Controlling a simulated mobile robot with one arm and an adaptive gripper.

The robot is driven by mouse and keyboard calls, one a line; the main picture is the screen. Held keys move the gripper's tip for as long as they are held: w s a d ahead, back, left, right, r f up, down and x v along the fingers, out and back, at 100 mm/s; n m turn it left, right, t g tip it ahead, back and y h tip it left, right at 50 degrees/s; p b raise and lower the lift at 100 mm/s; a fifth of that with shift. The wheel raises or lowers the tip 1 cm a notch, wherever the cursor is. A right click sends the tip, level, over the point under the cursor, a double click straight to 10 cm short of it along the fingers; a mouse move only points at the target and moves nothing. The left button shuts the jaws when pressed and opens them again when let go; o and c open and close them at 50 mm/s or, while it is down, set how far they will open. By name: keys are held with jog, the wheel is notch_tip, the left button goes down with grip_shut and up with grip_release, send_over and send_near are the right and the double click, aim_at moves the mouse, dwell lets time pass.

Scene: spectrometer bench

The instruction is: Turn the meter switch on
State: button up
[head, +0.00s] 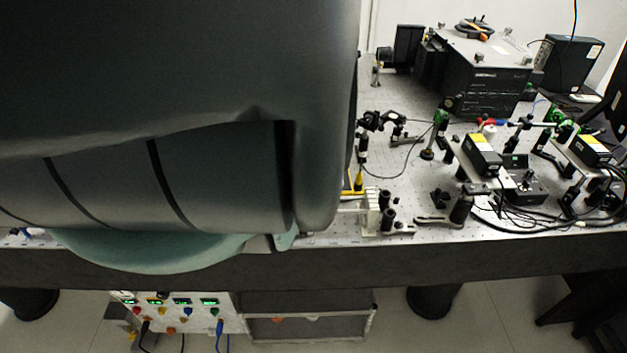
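A white meter panel (185,322) stands low at the bottom left, below the front edge of the bench. It has several small lit green displays (181,301) along its top and coloured knobs or sockets under them. A blue cable (220,333) and dark cables are plugged into its front. I cannot make out which part is the meter switch. My own large dark arm link fills the upper left and hides that side of the bench. My gripper is not in view.
The optical bench (330,234) carries a large black instrument (487,78) at the back and several mounts, posts and cables on the right. A metal-framed rack (310,323) stands beside the panel.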

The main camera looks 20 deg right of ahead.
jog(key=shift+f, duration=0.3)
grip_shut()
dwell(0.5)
